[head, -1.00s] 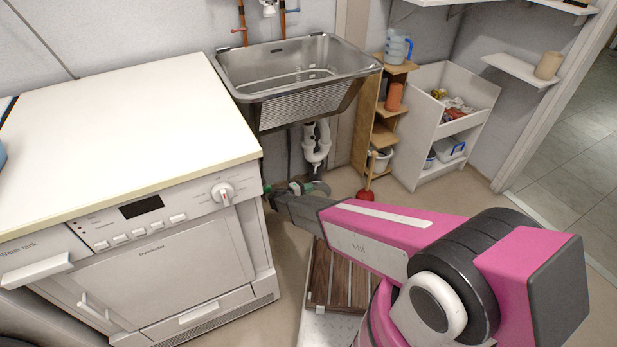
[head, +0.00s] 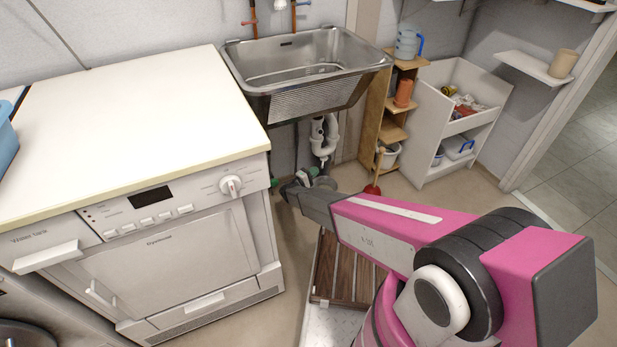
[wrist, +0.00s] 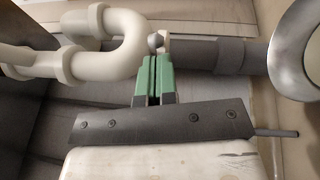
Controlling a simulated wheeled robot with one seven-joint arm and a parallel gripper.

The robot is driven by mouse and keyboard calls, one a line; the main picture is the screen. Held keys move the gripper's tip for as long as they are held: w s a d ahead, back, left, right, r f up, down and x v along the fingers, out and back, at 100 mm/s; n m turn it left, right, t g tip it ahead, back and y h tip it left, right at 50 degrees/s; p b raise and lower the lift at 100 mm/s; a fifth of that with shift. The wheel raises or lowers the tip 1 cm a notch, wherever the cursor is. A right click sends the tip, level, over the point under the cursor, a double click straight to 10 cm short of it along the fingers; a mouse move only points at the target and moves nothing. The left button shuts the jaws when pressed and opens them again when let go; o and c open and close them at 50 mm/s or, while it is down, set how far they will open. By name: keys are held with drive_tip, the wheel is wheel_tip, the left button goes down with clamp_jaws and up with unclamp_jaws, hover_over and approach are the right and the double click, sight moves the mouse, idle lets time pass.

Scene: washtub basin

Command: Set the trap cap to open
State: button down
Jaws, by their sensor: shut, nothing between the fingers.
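The white trap pipe (head: 324,138) hangs under the steel sink, and its U-bend fills the upper left of the wrist view (wrist: 125,45). A small round grey knob (wrist: 155,42) sits at the bend's outer side, perhaps the trap cap; I cannot tell its setting. My gripper (wrist: 153,64) has green fingertips pressed together with nothing between them. They point at the knob and end close by it; I cannot tell whether they touch. In the head view my gripper (head: 309,174) is low beside the trap, partly hidden by its own dark body.
A dark grey cylinder (wrist: 230,55) and a shiny metal ring (wrist: 296,50) lie right of the knob. The white machine (head: 170,240) stands left of my arm, the wooden shelf (head: 390,130) and red plunger (head: 372,189) to the right. A slatted wooden piece (head: 345,270) lies below my arm.

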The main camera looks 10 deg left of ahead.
drive_tip(key=shift+w+d, duration=0.3)
drive_tip(key=shift+w, duration=0.1)
